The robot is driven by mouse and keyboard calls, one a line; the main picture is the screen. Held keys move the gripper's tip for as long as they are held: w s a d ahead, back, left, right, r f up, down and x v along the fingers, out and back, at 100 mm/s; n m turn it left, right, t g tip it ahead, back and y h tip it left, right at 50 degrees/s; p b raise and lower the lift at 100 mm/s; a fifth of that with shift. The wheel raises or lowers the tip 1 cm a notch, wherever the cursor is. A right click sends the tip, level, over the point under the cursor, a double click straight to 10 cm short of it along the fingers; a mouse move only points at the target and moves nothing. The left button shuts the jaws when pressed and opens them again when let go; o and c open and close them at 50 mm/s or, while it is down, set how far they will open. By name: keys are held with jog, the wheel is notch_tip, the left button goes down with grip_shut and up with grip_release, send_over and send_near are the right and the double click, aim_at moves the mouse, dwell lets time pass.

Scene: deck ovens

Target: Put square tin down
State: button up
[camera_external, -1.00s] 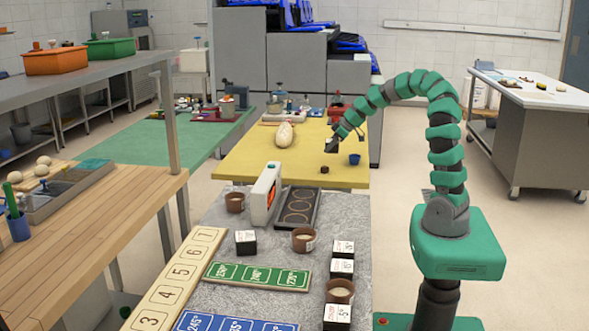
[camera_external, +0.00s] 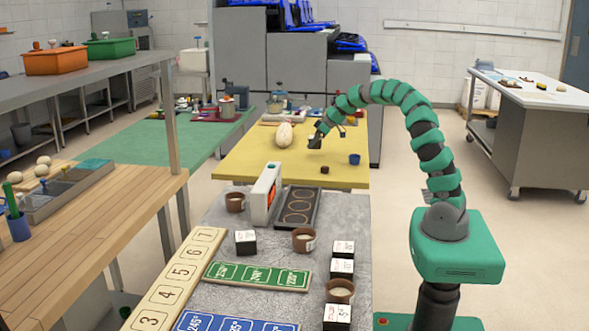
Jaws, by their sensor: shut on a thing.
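My gripper (camera_external: 315,142) is above the yellow table (camera_external: 235,165), at the end of my green arm, and points down. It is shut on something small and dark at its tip. This is probably the square tin, but it is too small here to make out its shape. A gap to the tabletop cannot be judged clearly.
A small brown block (camera_external: 325,170) and a blue cup (camera_external: 354,159) stand nearer the table's front right. Bare yellow tabletop lies left of the block. A grey table (camera_external: 215,275) with cups and labelled cubes is in front.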

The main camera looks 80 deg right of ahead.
jog(key=w+d, duration=0.3)
jog(key=shift+w+f+b, duration=0.2)
jog(key=shift+f+b, duration=0.05)
jog(key=shift+b, duration=0.05)
jog(key=shift+w+d+f, duration=0.2)
jog(key=shift+w+d, duration=0.05)
jog(key=shift+w, duration=0.15)
jog(key=shift+f+b, duration=0.55)
jog(key=shift+f, duration=1)
jog(key=shift+f, duration=0.15)
jog(key=o, duration=1.1)
